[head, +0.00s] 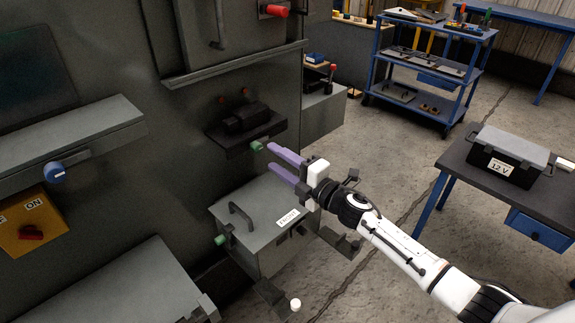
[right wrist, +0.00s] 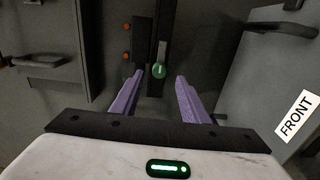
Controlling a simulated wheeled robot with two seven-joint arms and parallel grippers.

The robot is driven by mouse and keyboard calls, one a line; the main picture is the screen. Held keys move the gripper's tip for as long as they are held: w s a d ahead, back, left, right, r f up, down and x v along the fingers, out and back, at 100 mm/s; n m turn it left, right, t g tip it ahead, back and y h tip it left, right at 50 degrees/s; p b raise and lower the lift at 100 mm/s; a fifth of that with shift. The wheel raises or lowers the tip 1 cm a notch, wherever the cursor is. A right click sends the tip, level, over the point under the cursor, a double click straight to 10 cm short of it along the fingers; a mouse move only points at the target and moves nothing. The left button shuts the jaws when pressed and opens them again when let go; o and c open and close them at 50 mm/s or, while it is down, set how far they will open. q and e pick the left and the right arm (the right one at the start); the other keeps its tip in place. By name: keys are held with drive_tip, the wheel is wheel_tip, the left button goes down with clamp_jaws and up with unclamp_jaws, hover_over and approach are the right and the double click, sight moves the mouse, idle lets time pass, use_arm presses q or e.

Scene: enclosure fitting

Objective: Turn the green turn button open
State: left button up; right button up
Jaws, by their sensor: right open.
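A green turn button (head: 257,146) sits at the front end of a dark ledge (head: 245,135) on the grey enclosure wall. In the right wrist view the gripper (right wrist: 159,77) holds nothing, and I cannot tell whether a finger touches the button. My left gripper is not in view.
A grey box marked FRONT (head: 262,218) with a handle and another green knob (head: 220,240) lies below the gripper. A table with a 12 V case (head: 508,152) stands right.

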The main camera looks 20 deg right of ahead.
drive_tip(key=v, duration=0.4)
idle(0.4)
drive_tip(key=s+a+f+m+g+h, duration=0.1)
drive_tip(key=s+a+f+m+g, duration=0.2)
drive_tip(key=s+f+m, duration=0.3)
drive_tip(key=s+a+f+m+g+h, duration=0.1)
drive_tip(key=s+f+m, duration=0.6)
drive_tip(key=s, duration=0.9)
drive_tip(key=s+a+f+m+g+h, duration=0.1)
drive_tip(key=s+a+f+m+g, duration=0.3)
drive_tip(key=s+f+m, duration=0.3)
drive_tip(key=s+a+f, duration=0.1)
drive_tip(key=s+f, duration=0.3)
drive_tip(key=shift+s+f+g+h, duration=0.25)
drive_tip(key=shift+f+g+h, duration=0.05)
drive_tip(key=shift+h, duration=0.1)
